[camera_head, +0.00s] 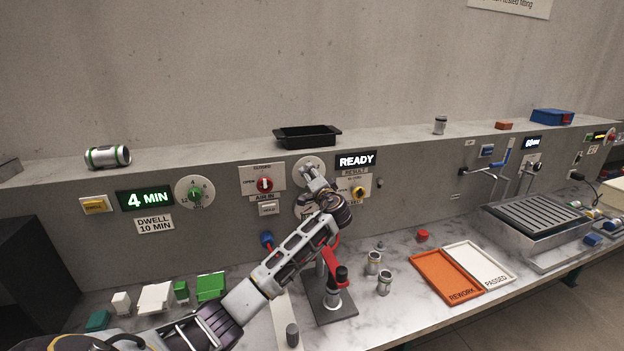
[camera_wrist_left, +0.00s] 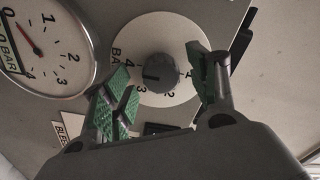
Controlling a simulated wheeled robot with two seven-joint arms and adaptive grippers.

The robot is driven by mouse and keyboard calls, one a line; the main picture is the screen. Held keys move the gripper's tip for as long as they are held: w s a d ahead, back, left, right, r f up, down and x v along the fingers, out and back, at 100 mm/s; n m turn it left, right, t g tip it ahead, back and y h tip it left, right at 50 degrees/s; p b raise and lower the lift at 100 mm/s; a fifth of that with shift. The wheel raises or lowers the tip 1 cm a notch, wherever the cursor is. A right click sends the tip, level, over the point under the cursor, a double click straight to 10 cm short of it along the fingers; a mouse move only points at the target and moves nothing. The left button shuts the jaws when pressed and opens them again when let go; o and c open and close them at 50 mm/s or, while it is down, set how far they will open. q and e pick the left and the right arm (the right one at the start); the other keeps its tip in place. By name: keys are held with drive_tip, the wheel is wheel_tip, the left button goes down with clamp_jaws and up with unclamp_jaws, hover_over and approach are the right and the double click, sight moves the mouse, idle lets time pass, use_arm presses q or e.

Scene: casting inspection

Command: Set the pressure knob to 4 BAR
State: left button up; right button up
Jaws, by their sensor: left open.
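The pressure knob (camera_wrist_left: 158,72) is a dark round knob on a white numbered dial (camera_wrist_left: 180,40) marked BAR. A dark pointer line on it points left in the left wrist view; the number it meets is unclear. The dial also shows in the head view (camera_head: 303,163), partly covered by my left gripper (camera_head: 316,180). In the left wrist view, the green-padded fingers of my left gripper (camera_wrist_left: 160,80) are open, one on each side of the knob; contact cannot be told. A white gauge (camera_wrist_left: 62,70) has a red needle near 0. My right gripper is not in view.
A black tray (camera_head: 307,136) sits on the ledge above. Below stand a red-handled fixture (camera_head: 331,268) and small metal fittings (camera_head: 384,284).

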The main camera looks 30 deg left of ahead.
use_arm(q)
drive_tip(key=v, duration=1.2)
drive_tip(key=shift+w, duration=0.1)
idle(0.5)
